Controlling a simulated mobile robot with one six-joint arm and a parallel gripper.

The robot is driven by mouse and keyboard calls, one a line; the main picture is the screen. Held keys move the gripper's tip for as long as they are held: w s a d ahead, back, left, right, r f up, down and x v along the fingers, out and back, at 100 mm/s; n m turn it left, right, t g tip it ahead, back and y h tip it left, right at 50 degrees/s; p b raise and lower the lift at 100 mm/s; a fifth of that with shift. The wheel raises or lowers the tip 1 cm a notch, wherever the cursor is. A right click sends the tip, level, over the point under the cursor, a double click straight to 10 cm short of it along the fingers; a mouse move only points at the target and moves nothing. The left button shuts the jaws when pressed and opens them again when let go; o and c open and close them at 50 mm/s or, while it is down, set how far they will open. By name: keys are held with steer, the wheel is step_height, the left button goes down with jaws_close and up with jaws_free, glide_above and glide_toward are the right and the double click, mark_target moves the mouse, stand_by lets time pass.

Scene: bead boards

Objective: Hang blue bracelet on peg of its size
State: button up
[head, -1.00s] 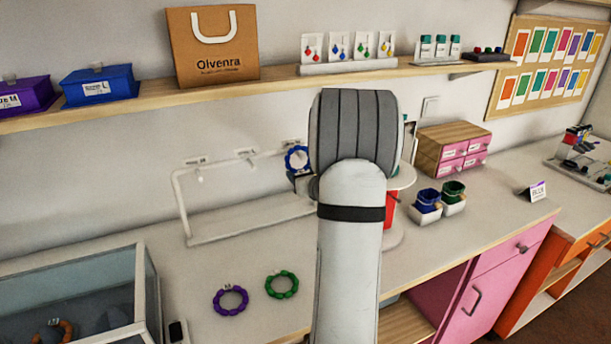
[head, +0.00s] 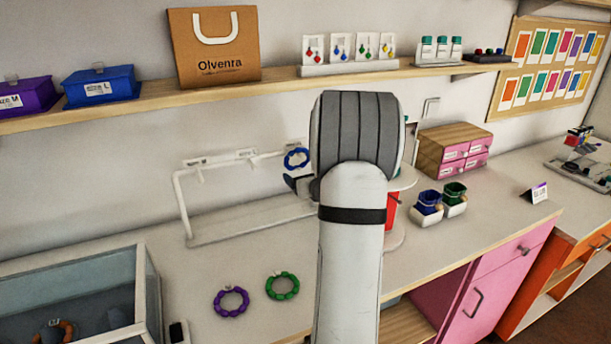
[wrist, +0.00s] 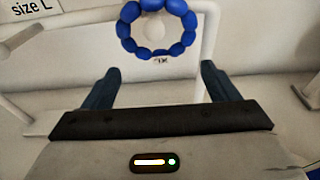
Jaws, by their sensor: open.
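The blue bracelet (head: 288,164) hangs at the right end of the white rack (head: 181,205) in the head view. In the wrist view the blue bracelet (wrist: 128,30) is a ring of beads around the round white end of a peg (wrist: 155,31). A small tag at its lower edge seems to read XL, upside down. My gripper (wrist: 158,82) is open and empty, its two dark fingers apart, just short of the bracelet. In the head view one dark finger shows below the bracelet; my arm hides the rest. The size label above this peg is out of the wrist view.
A size L label (wrist: 31,9) and another peg are to the left in the wrist view. A purple bracelet (head: 219,308) and a green bracelet (head: 270,291) lie on the counter before the rack. A glass case (head: 140,290) stands at the left; a shelf (head: 200,94) runs above.

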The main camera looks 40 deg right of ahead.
steer(key=b+v, duration=0.2)
steer(key=v, duration=0.6)
steer(key=s+a+r+n+g+y, duration=0.1)
steer(key=s+a+n+g+y, duration=0.3)
steer(key=a+n, duration=0.75)
steer(key=w+a+n+g+y, duration=0.15)
steer(key=a+n+y, duration=0.5)
steer(key=a, duration=1.05)
steer(key=s+a+f+n+g, duration=0.2)
steer(key=s+a+n+g, duration=0.3)
steer(key=s+a+n, duration=0.35)
steer(key=s+d+n+g+h, duration=0.2)
steer(key=s+n+h, duration=0.4)
steer(key=s+n, duration=0.3)
steer(key=d+n, duration=0.1)
steer(key=n, duration=0.2)
steer(key=shift+s+d+f+h, duration=0.25)
steer(key=shift+d+f+h, duration=0.1)
steer(key=shift+f, duration=0.05)
